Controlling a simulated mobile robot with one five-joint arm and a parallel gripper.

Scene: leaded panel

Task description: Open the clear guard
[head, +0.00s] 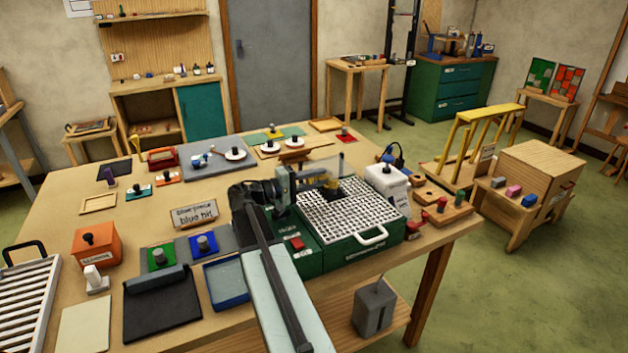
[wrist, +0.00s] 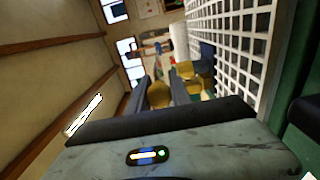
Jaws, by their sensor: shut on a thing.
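The grinder is a green box (head: 300,256) with a white grid top (head: 352,222) on the near right of the table. The clear guard (head: 345,166) is a faint see-through sheet above the grid, and its edges are hard to make out. My gripper (head: 318,181) reaches in from the left, low over the back of the grid. In the wrist view my gripper (wrist: 160,88) has its two fingers on either side of a rounded yellow knob (wrist: 159,96) and is shut on it. How the knob joins the guard is not clear. The grid stands close at right in that view.
A white container (head: 387,186) stands at the grid's back right. A red switch (head: 297,243) and a white handle (head: 371,237) are on the green box. A sign (head: 194,213) and blue tray (head: 226,282) lie to the left. Space above the grid's front is free.

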